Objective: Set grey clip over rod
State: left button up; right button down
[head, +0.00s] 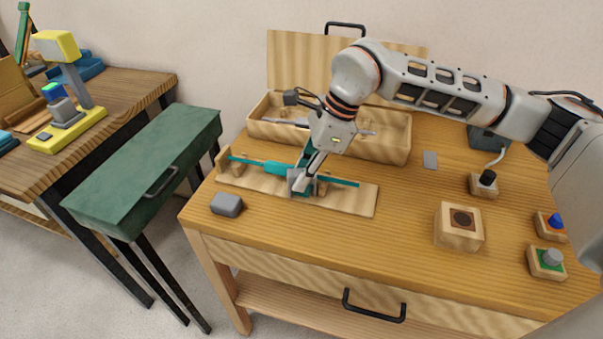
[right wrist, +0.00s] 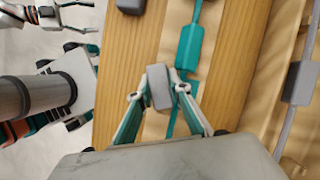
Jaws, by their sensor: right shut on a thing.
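My right gripper (head: 304,176) is shut on a grey clip (head: 297,182) over the wooden rack board (head: 352,200). The clip also shows between the fingertips in the right wrist view (right wrist: 159,88). The teal rod (head: 340,181), with a thicker sleeve (head: 278,167), lies across supports on the board. In the wrist view the rod (right wrist: 197,12) passes just right of the clip, partly behind a finger. I cannot tell whether clip and rod touch. A second grey clip (head: 226,204) lies on the table left of the board.
Behind the board is an open wooden box (head: 385,147) with rods inside and a raised lid. A green case (head: 150,165) stands to the left.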

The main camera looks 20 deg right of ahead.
jog(key=shift+f, duration=0.15)
jog(key=c, duration=2.2)
grip_release()
jog(key=shift+o, duration=0.2)
jog(key=shift+d+r, duration=0.15)
jog(key=shift+r, duration=0.45)
jog(key=v, duration=1.1)
jog(key=shift+r+p, duration=0.15)
jog(key=shift+p, duration=0.15)
jog(key=shift+s, duration=0.15)
